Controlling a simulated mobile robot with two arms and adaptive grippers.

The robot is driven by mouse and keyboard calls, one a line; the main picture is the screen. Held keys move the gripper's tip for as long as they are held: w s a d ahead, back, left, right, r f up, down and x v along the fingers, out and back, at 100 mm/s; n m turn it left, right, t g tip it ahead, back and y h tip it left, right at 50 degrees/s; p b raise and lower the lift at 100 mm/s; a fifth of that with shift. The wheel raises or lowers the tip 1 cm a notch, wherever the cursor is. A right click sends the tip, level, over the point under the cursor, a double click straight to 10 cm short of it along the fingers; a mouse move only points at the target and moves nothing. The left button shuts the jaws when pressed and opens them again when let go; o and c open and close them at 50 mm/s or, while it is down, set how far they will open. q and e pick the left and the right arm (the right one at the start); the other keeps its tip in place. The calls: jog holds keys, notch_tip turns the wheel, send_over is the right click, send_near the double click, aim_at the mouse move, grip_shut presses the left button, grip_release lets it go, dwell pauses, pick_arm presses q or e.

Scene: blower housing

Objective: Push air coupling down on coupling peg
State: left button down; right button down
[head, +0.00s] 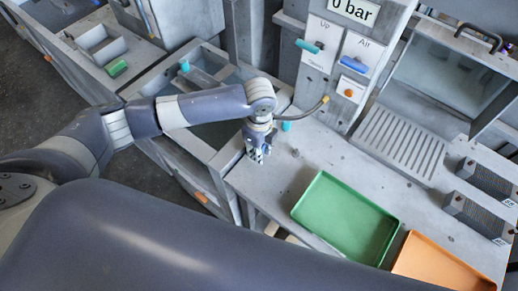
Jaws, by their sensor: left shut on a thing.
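My left gripper (258,154) points down, low over the left part of the grey worktop, and is shut. A thin grey hose (300,115) with a yellow end (325,99) at the panel curves down to the gripper. The air coupling at the hose's other end seems to be between the fingers, mostly hidden by them. I cannot make out the coupling peg under the gripper, nor whether the coupling touches it. A small teal piece (285,126) stands just right of the gripper. My right gripper is not in view.
A green tray (345,217) and an orange tray (440,265) lie to the right on the worktop (270,187). Behind stands a panel with a teal handle (310,46), a blue handle (354,64) and a "0 bar" display (354,11). A slotted grate (399,143) is at right.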

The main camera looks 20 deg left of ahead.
pick_arm(q)
jog(key=c, duration=1.3)
grip_release()
notch_tip(320, 180, up, 12)
